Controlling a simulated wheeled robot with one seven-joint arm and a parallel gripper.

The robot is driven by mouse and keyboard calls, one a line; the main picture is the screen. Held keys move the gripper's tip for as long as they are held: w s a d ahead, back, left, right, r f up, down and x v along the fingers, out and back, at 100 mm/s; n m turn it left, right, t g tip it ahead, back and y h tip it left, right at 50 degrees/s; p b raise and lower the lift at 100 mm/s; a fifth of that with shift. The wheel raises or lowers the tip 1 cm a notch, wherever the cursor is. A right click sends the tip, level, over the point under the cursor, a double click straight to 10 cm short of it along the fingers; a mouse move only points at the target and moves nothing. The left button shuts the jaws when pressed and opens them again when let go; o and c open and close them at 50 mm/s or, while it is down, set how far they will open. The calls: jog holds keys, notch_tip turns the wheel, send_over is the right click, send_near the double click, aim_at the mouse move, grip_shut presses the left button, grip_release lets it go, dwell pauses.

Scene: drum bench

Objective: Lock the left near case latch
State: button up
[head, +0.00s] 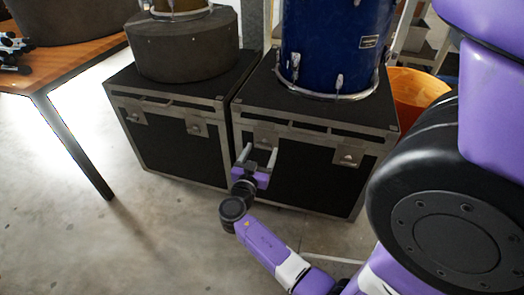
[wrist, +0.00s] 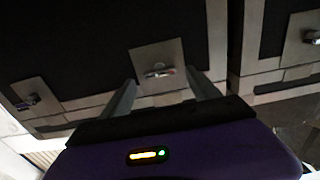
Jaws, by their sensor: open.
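The near case (head: 310,180), the right of two black cases with metal edging, stands on the floor. Its left latch (head: 265,141) sits on a pale plate below the lid seam. In the wrist view, which looks upside down, this latch (wrist: 159,72) shows between the finger ends. My gripper (head: 259,154) is open and empty in front of the latch, its two fingers pointing at the case front. It also shows in the wrist view (wrist: 160,84). Contact and the latch's setting cannot be told. The case's right latch (head: 347,157) is clear of the gripper.
The other black case (head: 180,150) stands close by on the left, a narrow gap between. A blue drum (head: 335,45) stands on the near case; a round dark case (head: 185,48) tops the other. An orange bin (head: 415,92) is behind right. The floor in front is clear.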

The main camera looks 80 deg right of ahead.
jog(key=shift+s+d, duration=0.1)
jog(key=shift+d, duration=0.8)
jog(key=shift+c, duration=0.4)
jog(key=c, duration=1.3)
